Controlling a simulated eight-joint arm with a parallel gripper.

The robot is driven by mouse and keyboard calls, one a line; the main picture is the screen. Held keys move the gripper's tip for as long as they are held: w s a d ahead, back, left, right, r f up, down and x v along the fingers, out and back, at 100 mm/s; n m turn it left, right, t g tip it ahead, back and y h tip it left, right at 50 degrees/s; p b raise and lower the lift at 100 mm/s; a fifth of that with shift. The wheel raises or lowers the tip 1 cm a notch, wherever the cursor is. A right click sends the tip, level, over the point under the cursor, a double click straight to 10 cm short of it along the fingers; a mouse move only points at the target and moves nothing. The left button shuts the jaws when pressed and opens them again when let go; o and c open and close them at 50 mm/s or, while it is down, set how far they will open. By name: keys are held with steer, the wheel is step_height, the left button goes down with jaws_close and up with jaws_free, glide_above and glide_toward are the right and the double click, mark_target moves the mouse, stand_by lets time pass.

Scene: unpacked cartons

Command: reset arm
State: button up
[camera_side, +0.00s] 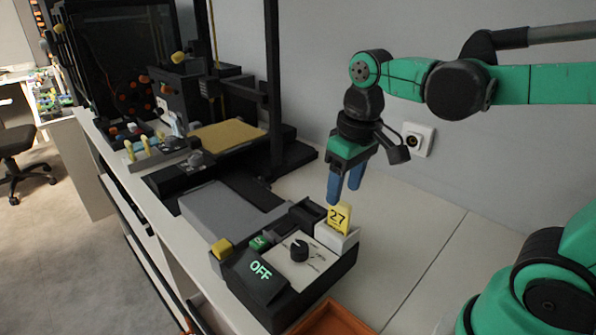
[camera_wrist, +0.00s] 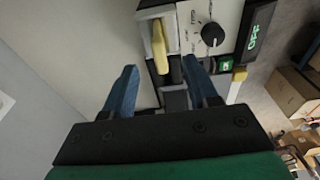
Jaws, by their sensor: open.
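My green arm ends in a gripper with two blue fingers (camera_side: 345,188), pointing down above the back right part of a dark control box. The fingers are apart, with nothing between them that I can make out in the side view. In the wrist view my gripper (camera_wrist: 163,90) also shows its blue fingers spread, with parts of the box behind them.
A grey flat plate (camera_side: 215,212) and a black machine frame with a yellow plate (camera_side: 228,135) stand behind the box. An orange tray (camera_side: 332,320) lies at the front. The white table (camera_side: 425,225) is bare right of the box. A wall with a socket (camera_side: 417,140) is behind.

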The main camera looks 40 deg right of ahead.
mark_target(341, 202)
steer(key=f, duration=0.5)
steer(key=shift+w+f, duration=0.3)
steer(key=shift+w, duration=0.05)
step_height(341, 202, up, 8)
steer(key=shift+r, duration=0.1)
steer(key=w+r, duration=0.6)
steer(key=r, duration=0.6)
step_height(341, 202, down, 10)
steer(key=shift+w+f, duration=0.2)
steer(key=shift+f, duration=0.05)
stand_by(0.7)
